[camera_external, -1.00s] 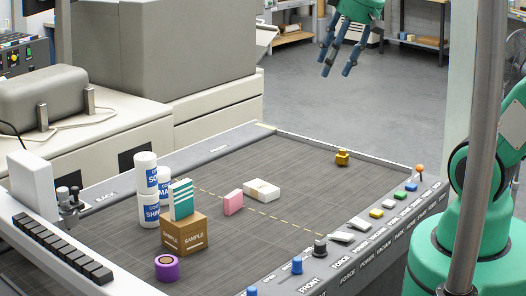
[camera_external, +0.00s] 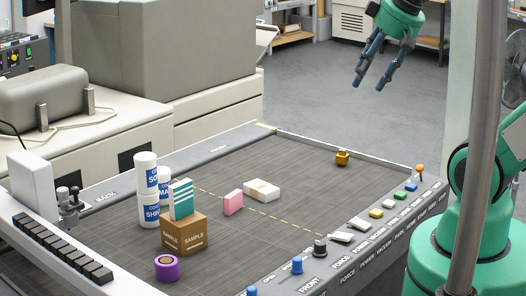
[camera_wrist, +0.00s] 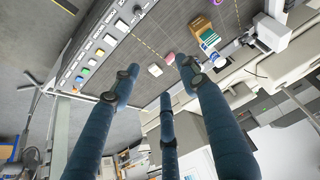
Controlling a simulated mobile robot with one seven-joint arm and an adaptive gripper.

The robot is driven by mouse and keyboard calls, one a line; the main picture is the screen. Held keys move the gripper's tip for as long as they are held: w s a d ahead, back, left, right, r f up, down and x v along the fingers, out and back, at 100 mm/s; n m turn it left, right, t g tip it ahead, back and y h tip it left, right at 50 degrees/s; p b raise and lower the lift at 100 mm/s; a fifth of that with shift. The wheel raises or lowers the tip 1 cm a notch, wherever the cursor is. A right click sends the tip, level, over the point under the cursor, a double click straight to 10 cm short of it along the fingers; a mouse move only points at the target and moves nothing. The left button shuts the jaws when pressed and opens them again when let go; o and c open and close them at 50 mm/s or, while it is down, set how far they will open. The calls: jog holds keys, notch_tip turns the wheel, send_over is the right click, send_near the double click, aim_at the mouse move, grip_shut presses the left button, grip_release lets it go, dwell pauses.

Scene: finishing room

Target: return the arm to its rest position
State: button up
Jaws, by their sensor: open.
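My gripper (camera_external: 371,84) is up in the air at the top right of the external view, beyond the far right corner of the table and well above it. Its blue fingers are spread and hold nothing. My green arm and base stand at the right, partly behind a grey post. In the wrist view the fingers of my gripper (camera_wrist: 150,82) reach up from the lower edge, apart and empty, with the table far below them.
A grey post (camera_external: 478,150) stands before my arm.

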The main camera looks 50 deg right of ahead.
notch_tip(320, 180, down, 13)
jog(key=b, duration=1.2)
jog(key=shift+r, duration=0.15)
